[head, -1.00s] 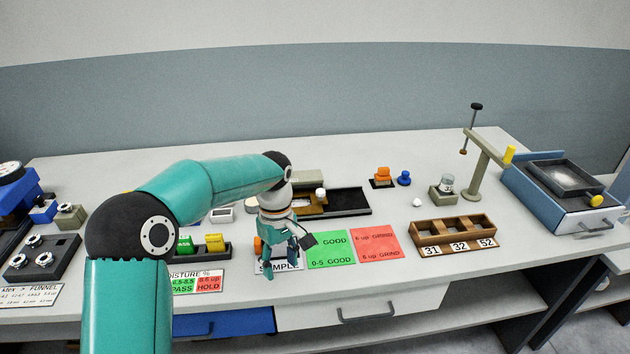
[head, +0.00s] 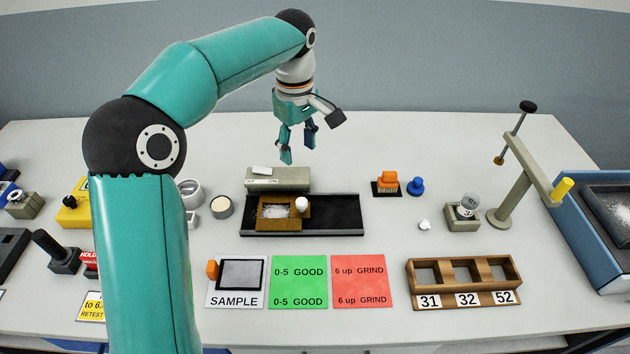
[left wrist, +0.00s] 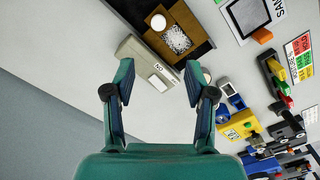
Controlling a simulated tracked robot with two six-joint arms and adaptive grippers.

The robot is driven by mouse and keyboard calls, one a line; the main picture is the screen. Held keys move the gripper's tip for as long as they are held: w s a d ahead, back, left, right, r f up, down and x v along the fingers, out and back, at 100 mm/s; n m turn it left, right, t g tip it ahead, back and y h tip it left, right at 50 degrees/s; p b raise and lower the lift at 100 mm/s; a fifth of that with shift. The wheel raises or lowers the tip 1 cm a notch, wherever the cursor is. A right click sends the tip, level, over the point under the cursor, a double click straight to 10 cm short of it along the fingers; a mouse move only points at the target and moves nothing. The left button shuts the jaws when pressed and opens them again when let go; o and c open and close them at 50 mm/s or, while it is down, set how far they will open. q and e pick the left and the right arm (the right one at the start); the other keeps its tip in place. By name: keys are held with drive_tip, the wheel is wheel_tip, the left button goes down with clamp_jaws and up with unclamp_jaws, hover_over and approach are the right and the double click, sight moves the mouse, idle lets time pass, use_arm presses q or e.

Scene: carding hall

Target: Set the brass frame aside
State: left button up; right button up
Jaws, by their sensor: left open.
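The brass frame (head: 279,225) lies flat in a long black tray (head: 335,215), at its left part, with white fibre showing in its opening. A white round knob (head: 302,204) stands at its right side. In the left wrist view the brass frame (left wrist: 174,12) is at the top, beyond my fingers. My left gripper (head: 298,150) is open and empty, raised above the bench behind the tray and a grey-green block (head: 278,180). It also shows in the left wrist view (left wrist: 159,78). My right gripper is not in view.
A SAMPLE card (head: 221,302) carries a dark square with an orange tab. Green (head: 298,282) and red (head: 361,282) cards lie beside it. A wooden rack (head: 464,282) and a post stand (head: 517,190) are at right.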

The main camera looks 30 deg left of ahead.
use_arm(q)
drive_tip(key=p, duration=0.1)
approach(301, 201)
wheel_tip(301, 201, down, 9)
idle(0.4)
clamp_jaws()
idle(0.3)
